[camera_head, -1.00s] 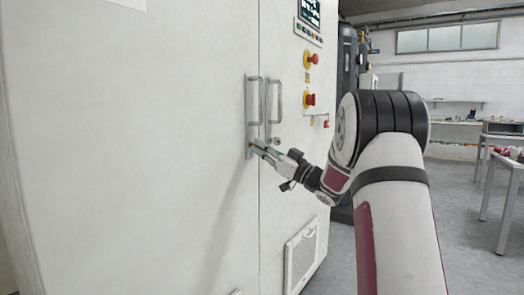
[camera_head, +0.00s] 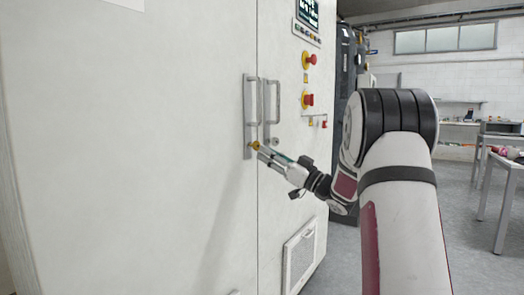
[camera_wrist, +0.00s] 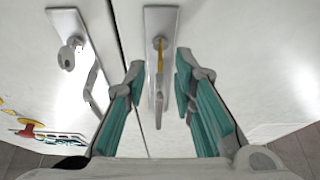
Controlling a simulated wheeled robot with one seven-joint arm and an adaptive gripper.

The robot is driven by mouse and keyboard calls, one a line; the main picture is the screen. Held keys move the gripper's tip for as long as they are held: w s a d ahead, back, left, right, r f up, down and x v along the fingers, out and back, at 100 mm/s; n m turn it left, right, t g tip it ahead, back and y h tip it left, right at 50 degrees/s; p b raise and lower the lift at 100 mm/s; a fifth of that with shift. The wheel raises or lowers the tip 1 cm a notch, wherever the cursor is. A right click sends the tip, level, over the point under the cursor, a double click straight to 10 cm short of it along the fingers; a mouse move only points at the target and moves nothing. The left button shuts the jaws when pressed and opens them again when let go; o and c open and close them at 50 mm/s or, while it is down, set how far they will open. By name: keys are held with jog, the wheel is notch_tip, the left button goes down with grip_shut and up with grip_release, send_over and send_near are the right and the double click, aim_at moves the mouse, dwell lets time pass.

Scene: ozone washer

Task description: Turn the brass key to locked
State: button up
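The brass key (camera_wrist: 160,62) stands edge-on in a lock on a metal plate (camera_wrist: 168,20) in the wrist view. In the head view the key (camera_head: 255,146) shows as a small brass spot at the foot of the left door's handle plate (camera_head: 249,110). My gripper (camera_wrist: 159,72) is open, with one teal-padded finger on each side of the key and a visible gap to both. In the head view my gripper (camera_head: 261,151) is at the key from the lower right. The key's contact with the lock is too small to judge.
A second plate with a silver lock (camera_wrist: 68,56) is beside it, across the door seam. Pull handles (camera_head: 273,100) rise just above the key. Red stop buttons (camera_head: 310,59) are further right on the white cabinet (camera_head: 180,100).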

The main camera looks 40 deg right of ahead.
jog(key=v, duration=0.8)
dwell(0.4)
jog(key=w+a+r+m+g+h, duration=0.25)
jog(key=w+a+h, duration=0.2)
jog(key=h, duration=0.35)
jog(key=s+a+f+m+g+h, duration=0.2)
jog(key=s+a+m+g+h, duration=0.1)
jog(key=a+m+g+h, duration=0.1)
jog(key=s+a+f+n+g+y, duration=0.1)
jog(key=s+a+f+g, duration=0.55)
jog(key=s, duration=0.65)
jog(key=s+a+f+g+y, duration=0.2)
jog(key=s+a+f+g, duration=0.15)
jog(key=s+a, duration=0.8)
jog(key=s+a+f+n+g+y, duration=0.1)
jog(key=s+a+f+g, duration=0.35)
jog(key=s, duration=1.15)
notch_tip(320, 180, up, 32)
jog(key=t+p, duration=0.4)
jog(key=p, duration=2.7)
jog(key=shift+w+a, duration=0.2)
jog(key=shift+f, duration=0.1)
